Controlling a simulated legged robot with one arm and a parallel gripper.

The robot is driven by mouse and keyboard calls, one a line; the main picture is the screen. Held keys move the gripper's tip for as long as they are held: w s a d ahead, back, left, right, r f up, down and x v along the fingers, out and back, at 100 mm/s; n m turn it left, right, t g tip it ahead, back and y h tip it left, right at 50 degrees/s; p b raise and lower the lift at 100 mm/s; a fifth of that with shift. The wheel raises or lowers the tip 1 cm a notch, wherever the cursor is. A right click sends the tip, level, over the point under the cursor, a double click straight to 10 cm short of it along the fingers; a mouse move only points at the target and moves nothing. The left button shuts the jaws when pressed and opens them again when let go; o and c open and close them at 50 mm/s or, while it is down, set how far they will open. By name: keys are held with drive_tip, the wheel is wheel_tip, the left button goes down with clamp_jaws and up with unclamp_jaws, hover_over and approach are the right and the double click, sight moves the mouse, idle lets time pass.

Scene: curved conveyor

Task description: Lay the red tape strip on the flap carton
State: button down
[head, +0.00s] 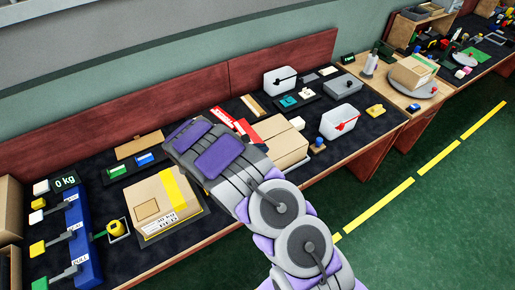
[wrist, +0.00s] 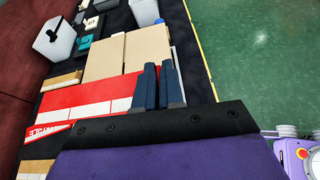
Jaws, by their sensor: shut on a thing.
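The red tape strip (wrist: 75,97), red with white blocks, runs across the wrist view towards my fingers. Part of it shows in the head view (head: 222,118), beyond my gripper. My gripper (wrist: 158,88) is shut on the strip near its right end; the fingers hide the exact contact. The flap carton (wrist: 148,48) is tan with a seam between its two top panels and lies just past the fingertips. In the head view the carton (head: 283,150) is right of my gripper (head: 180,140), which partly covers it. I cannot tell whether the strip touches the carton.
Another carton (head: 150,203) with yellow tape stands left of my gripper. White bins (head: 337,122) and (head: 280,80) stand at the right and back. A blue lever unit (head: 84,240) is at the left.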

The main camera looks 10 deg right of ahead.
drive_tip(key=shift+f, duration=0.55)
drive_tip(key=shift+a+f+b, duration=0.5)
drive_tip(key=shift+a+f, duration=0.2)
drive_tip(key=shift+f, duration=0.2)
drive_tip(key=shift+d+f+b, duration=0.35)
drive_tip(key=shift+d+f, duration=0.25)
drive_tip(key=shift+f, duration=0.75)
drive_tip(key=shift+a+f+b, duration=0.45)
drive_tip(key=shift+f+b, duration=0.1)
drive_tip(key=shift+f, duration=0.3)
drive_tip(key=shift+d+f, duration=0.3)
drive_tip(key=c, duration=1.2)
unclamp_jaws()
drive_tip(key=shift+a, duration=0.15)
drive_tip(key=shift+o, duration=0.2)
